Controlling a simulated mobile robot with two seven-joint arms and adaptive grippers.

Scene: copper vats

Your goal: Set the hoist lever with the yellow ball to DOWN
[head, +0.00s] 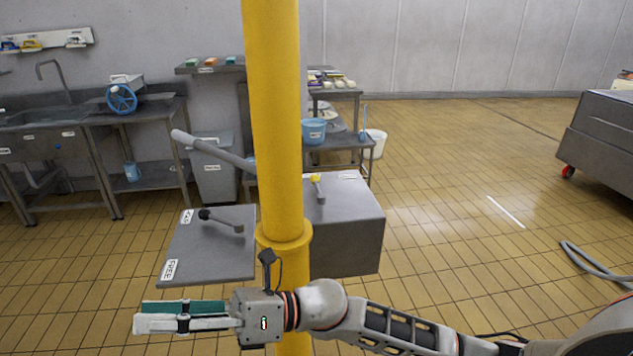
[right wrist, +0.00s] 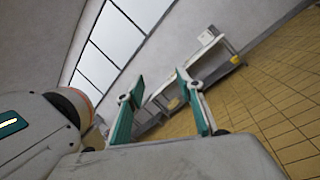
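The hoist lever's yellow ball (head: 315,179) shows just right of the yellow post. Its short light handle lies on top of a grey box (head: 345,235), with the ball at the far end. The box's left part is hidden by the post. A small label at the box's back edge is too small to read. My right gripper (head: 142,317) is low and in front, left of the post, pointing left, well apart from the lever. In the right wrist view its teal-padded fingers (right wrist: 160,82) are spread with nothing between them. My left gripper is not in view.
A grey bar (head: 212,150) angles behind the post. Floor at right is mostly clear.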

